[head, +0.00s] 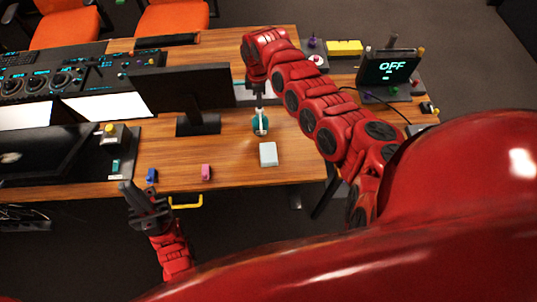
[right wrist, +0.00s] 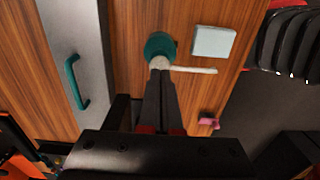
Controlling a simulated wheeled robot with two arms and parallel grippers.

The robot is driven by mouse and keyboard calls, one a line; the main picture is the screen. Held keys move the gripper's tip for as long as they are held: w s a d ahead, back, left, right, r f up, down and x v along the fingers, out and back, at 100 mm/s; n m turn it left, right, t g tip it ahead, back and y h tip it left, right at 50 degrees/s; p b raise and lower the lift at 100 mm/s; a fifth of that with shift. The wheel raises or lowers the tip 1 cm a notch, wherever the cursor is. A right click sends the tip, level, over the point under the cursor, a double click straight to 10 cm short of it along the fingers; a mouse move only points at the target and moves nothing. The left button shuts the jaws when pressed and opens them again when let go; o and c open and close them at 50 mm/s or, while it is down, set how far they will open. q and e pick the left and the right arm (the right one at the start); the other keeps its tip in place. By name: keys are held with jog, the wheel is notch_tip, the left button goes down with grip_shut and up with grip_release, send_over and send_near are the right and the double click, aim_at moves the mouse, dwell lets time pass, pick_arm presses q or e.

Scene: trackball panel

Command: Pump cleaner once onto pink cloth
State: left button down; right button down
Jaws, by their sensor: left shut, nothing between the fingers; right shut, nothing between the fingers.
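The cleaner is a teal bottle (head: 261,126) with a white pump top, upright on the wooden table; the right wrist view shows its teal body (right wrist: 160,45) and pale pump head with a long spout (right wrist: 195,70) pointing right. My right gripper (head: 259,97) is shut and empty, pointing down with its fingertips (right wrist: 160,76) at the pump head; whether they touch it I cannot tell. A small pink item (head: 206,172), likely the pink cloth, lies near the table's front edge and also shows in the right wrist view (right wrist: 208,121). My left gripper (head: 134,191) is shut and empty before the front edge.
A pale blue-white block (head: 268,154) lies just in front of the bottle. A small blue item (head: 151,175) lies left of the pink one. A black monitor (head: 185,90) stands left of the bottle, and an "OFF" display (head: 390,68) stands at the right.

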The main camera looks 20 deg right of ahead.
notch_tip(320, 180, up, 6)
jog(key=p, duration=0.4)
dwell(0.5)
